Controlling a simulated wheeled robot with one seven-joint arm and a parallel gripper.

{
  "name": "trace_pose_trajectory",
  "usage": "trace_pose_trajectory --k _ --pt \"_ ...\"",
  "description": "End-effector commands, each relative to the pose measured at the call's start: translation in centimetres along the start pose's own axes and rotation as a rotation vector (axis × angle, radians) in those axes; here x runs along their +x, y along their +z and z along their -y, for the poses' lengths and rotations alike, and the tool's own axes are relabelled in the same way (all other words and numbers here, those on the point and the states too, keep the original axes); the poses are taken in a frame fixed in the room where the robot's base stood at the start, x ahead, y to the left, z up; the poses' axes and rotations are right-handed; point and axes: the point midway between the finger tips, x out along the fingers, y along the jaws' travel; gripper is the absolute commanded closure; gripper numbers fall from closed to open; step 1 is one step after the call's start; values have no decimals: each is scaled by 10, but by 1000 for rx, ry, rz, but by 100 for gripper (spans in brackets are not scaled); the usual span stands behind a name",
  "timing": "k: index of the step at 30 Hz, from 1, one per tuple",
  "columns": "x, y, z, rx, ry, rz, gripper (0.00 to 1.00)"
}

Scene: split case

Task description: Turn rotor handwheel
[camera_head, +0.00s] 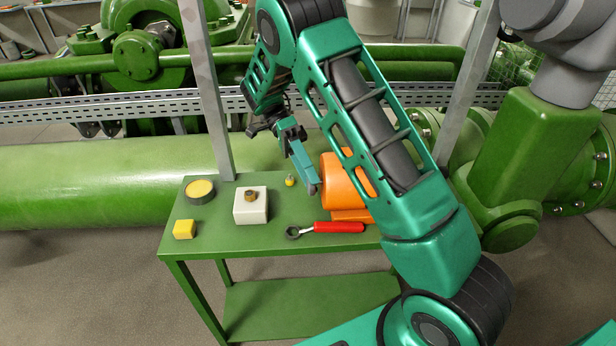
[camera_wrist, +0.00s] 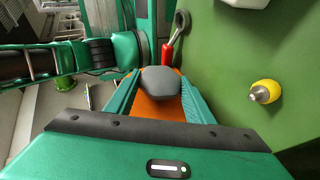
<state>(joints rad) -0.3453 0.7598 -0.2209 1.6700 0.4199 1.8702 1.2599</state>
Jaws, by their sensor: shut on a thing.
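The orange split case (camera_head: 342,188) sits on the green bench, partly hidden behind my arm. It shows as an orange surface between my fingers in the wrist view (camera_wrist: 158,108). The grey rounded handwheel (camera_wrist: 160,82) is at the case's end facing my gripper. My gripper (camera_head: 314,188) comes down from the upper left, its fingers on both sides of the handwheel. The gripper is shut on it. In the head view the handwheel is mostly hidden by the fingers.
On the green bench (camera_head: 275,243) lie a red-handled wrench (camera_head: 338,227), a small yellow-tipped piece (camera_head: 290,181), a white block with a brass knob (camera_head: 250,210), a yellow-topped round can (camera_head: 200,191) and a yellow cube (camera_head: 184,229). A grey post (camera_head: 208,95) rises behind the bench.

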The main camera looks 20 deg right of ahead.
Motion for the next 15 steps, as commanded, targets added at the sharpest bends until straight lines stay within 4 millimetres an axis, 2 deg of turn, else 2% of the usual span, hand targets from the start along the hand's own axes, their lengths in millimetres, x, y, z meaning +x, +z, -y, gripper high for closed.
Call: trace_pose_trajectory --k 15 --pt "0 0 4 -37 82 -4 74"
